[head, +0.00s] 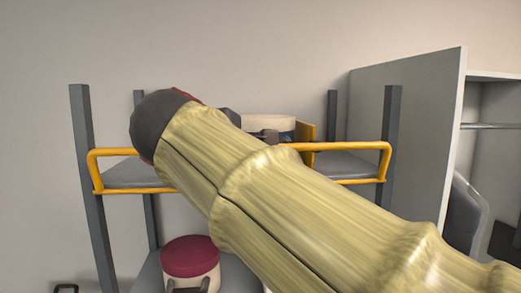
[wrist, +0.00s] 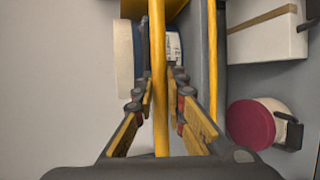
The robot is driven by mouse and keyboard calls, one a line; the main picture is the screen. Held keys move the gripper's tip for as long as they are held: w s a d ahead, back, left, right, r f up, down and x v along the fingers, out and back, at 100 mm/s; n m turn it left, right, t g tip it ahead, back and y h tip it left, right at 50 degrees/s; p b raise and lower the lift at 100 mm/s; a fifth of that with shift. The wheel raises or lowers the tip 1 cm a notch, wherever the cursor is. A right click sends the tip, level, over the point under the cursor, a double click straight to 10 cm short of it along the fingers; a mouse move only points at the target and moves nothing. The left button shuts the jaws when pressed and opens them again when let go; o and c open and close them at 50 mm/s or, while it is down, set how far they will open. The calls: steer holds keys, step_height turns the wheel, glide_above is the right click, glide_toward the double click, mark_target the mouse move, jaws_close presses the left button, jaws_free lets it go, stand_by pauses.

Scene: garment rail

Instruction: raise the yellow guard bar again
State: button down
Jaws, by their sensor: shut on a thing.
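The yellow guard bar (head: 340,147) stands up along the front of the upper shelf (head: 135,173) in the head view, its top rail above a lower yellow edge rail (head: 140,190). My arm hides the middle of it. In the wrist view the guard bar (wrist: 159,110) runs between the fingers of my gripper (wrist: 163,84), which is shut on it. The edge rail (wrist: 212,70) runs beside it, apart, to the right. In the head view most of my gripper is hidden behind my arm.
A cream round box (head: 268,123) stands on the upper shelf, behind the bar. A red-lidded round box (head: 190,257) is on the lower shelf; a white strapped box (wrist: 268,38) shows near it. Grey posts (head: 90,180) flank the shelf. A grey cabinet (head: 405,130) stands at right.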

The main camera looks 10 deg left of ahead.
steer(key=shift+r, duration=0.15)
steer(key=c, duration=1.8)
jaws_free()
steer(key=v, duration=1.2)
